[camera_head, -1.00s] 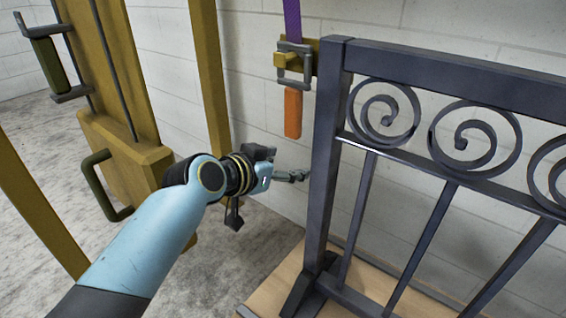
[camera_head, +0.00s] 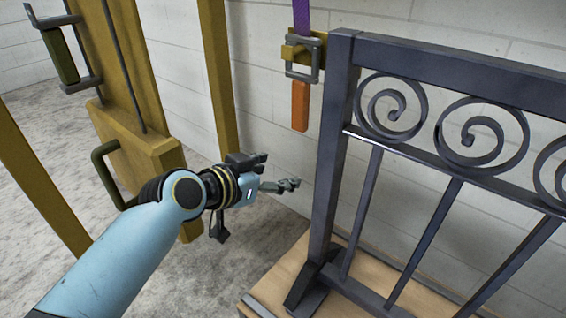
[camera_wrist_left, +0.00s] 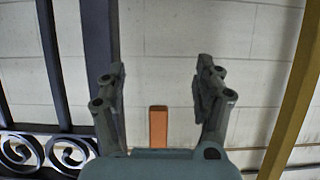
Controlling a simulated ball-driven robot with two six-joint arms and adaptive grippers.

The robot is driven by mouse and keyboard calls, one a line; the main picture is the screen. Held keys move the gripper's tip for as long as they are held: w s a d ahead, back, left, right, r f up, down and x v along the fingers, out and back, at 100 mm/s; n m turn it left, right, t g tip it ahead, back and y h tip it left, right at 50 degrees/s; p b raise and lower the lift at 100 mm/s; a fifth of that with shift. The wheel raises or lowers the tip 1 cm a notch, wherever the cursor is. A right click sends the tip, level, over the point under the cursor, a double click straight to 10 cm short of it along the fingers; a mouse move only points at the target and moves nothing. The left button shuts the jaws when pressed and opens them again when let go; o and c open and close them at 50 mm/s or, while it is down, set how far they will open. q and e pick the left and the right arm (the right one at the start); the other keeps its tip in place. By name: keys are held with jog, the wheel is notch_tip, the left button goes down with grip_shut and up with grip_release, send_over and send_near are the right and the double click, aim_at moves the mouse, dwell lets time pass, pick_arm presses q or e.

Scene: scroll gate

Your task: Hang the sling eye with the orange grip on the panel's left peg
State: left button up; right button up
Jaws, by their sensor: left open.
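The sling eye is a grey rectangular ring (camera_head: 318,62) on a purple strap (camera_head: 301,14), with an orange grip (camera_head: 300,106) hanging straight below it. A yellow peg (camera_head: 291,51) beside the top of the panel's left post shows inside the ring, and the ring looks to be around it. The orange grip also shows in the left wrist view (camera_wrist_left: 158,126), framed between the fingers but farther off. My left gripper (camera_head: 279,171) is open and empty, below and left of the grip and apart from it. It also shows in the left wrist view (camera_wrist_left: 160,75). My right gripper is not in view.
The dark scrolled gate panel (camera_head: 450,70) stands on a wooden base (camera_head: 274,284) at the right. A yellow post (camera_head: 217,75) and a wider yellow frame (camera_head: 130,75) with a dark green handle (camera_head: 105,172) stand at the left. The pale block wall is behind.

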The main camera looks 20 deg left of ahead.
pick_arm(q)
jog(key=shift+s+a+p, duration=0.1)
jog(key=shift+s+a, duration=0.25)
jog(key=shift+s, duration=0.6)
jog(key=shift+s+a+p, duration=0.1)
jog(key=shift+s+a, duration=0.25)
jog(key=shift+s, duration=0.55)
jog(key=shift+s+a+p, duration=0.1)
jog(key=shift+s+a, duration=0.25)
jog(key=shift+s, duration=0.6)
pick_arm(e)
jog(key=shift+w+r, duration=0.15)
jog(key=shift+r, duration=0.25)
